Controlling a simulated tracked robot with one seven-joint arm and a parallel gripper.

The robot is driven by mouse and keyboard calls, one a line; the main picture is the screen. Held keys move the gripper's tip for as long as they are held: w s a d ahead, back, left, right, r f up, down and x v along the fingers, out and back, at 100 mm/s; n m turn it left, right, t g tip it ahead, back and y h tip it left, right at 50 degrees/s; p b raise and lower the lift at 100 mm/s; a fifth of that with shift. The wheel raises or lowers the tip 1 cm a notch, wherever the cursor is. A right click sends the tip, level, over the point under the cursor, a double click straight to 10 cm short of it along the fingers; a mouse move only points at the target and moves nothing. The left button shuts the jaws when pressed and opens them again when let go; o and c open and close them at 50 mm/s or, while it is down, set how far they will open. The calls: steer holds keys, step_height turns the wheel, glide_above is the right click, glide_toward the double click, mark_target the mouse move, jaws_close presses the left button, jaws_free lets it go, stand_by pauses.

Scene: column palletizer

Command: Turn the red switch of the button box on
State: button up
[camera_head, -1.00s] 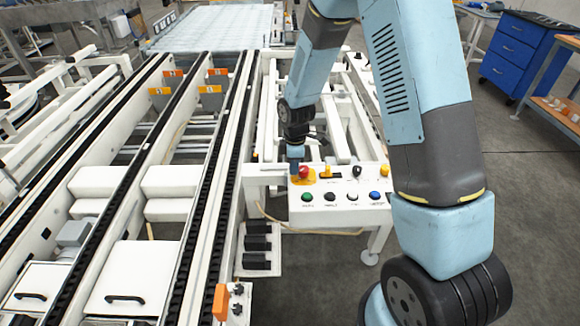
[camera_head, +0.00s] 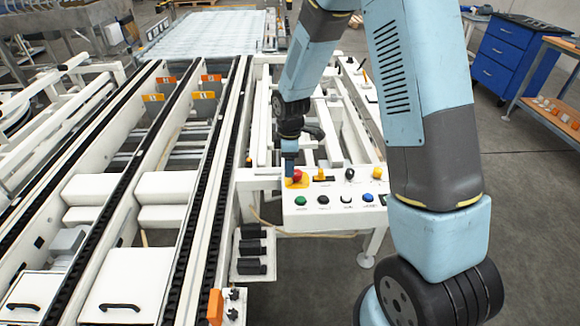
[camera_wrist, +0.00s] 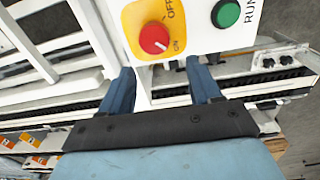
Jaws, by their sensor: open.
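The white button box (camera_head: 335,217) stands beside the conveyor, with a row of coloured buttons on its front. Its red switch (camera_head: 297,175) sits on a yellow plate at the box's left end. In the wrist view the round red switch (camera_wrist: 154,38) is near the top, with OFF printed at its upper right and ON at its lower right. In the head view my gripper (camera_head: 290,168) is close to the switch; contact is unclear.
A green RUN button (camera_wrist: 225,13) is right of the switch in the wrist view. A black knob (camera_head: 349,174) stands on the box's top. Conveyor rails (camera_head: 215,190) run along the left. Open floor (camera_head: 535,220) lies to the right, before a blue cabinet (camera_head: 515,50).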

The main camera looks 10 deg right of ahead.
step_height(320, 180, up, 13)
steer(key=shift+f, duration=0.15)
stand_by(1.7)
steer(key=shift+a, duration=0.15)
stand_by(0.3)
step_height(320, 180, up, 14)
steer(key=shift+f, duration=0.15)
stand_by(0.4)
steer(key=shift+d, duration=0.2)
steer(key=s+d+r+m+t, duration=0.2)
steer(key=s+d+m, duration=0.6)
steer(key=s, duration=0.5)
steer(key=s+d+r+m+t, duration=0.3)
steer(key=s+d+r+m, duration=0.2)
steer(key=s+d+m, duration=0.3)
steer(key=s+m, duration=0.1)
steer(key=s, duration=0.3)
steer(key=shift+s+d, duration=0.2)
steer(key=shift+s, duration=0.15)
